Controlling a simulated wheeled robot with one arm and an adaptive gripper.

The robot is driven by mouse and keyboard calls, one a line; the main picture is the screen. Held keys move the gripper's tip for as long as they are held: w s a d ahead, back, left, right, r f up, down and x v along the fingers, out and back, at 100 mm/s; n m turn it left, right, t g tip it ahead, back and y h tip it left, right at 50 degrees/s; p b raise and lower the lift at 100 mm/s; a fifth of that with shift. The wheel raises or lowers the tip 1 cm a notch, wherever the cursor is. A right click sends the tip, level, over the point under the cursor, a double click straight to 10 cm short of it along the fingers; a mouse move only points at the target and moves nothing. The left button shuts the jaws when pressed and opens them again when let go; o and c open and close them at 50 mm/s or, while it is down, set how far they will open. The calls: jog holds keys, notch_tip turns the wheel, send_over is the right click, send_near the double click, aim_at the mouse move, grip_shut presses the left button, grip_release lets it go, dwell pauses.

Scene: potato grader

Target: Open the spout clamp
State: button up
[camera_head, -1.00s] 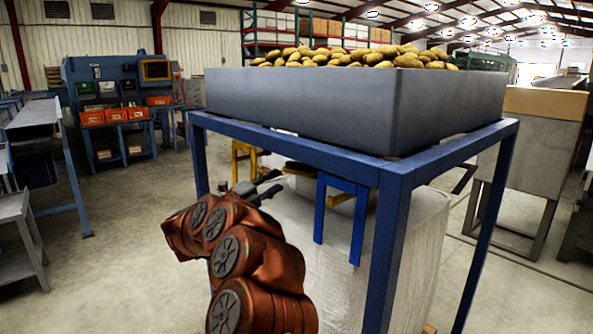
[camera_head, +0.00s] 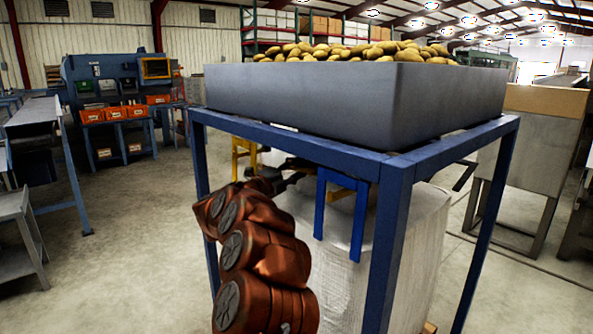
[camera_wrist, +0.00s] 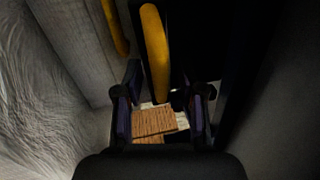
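I cannot identify the spout clamp for certain. Below the grey potato hopper (camera_head: 320,105), a yellow frame (camera_head: 243,160) and a blue bracket (camera_head: 320,205) hang over a pale woven bag (camera_head: 400,260). In the wrist view, a rounded yellow bar (camera_wrist: 155,50) reaches down toward the gap between my fingers, with a second yellow bar (camera_wrist: 113,25) to its left. My gripper (camera_wrist: 163,108) is open, its two dark fingers apart. I cannot tell whether it touches the bar. In the head view, my gripper (camera_head: 292,180) is small and dark, left of the blue bracket under the hopper.
In the wrist view, wooden boards (camera_wrist: 153,122) lie beyond the fingers. A blue machine with orange bins (camera_head: 115,115) stands at the back left.

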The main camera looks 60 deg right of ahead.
grip_shut()
dwell(0.6)
